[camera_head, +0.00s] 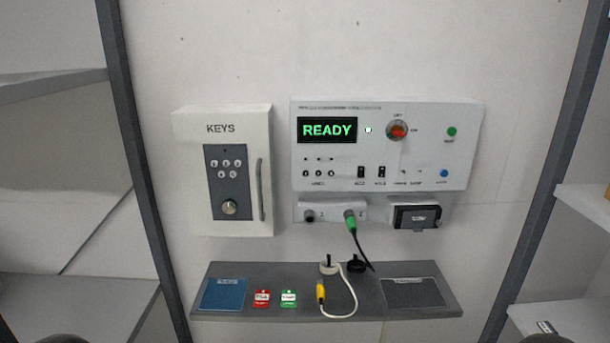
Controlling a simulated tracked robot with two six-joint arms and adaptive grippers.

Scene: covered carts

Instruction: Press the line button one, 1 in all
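A white control panel (385,108) is mounted on the wall, right of centre. Its screen (327,130) reads READY in green. A green button (452,132) is at its upper right and a blue button (444,173) at its lower right. An orange-red rotary knob (397,131) is in a grey ring. Several small controls (318,173) sit at the lower left, with two black switches (361,172) beside them. The small labels are too blurred to tell which is line button one. Neither gripper shows; only dark rounded edges appear at the bottom.
A white KEYS box (257,127) with a keypad and handle hangs left of the panel. A green plug (350,219) sits in a socket below. A grey shelf (240,271) holds red and green tags and a yellow-ended cable (320,291). Dark posts and shelves flank both sides.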

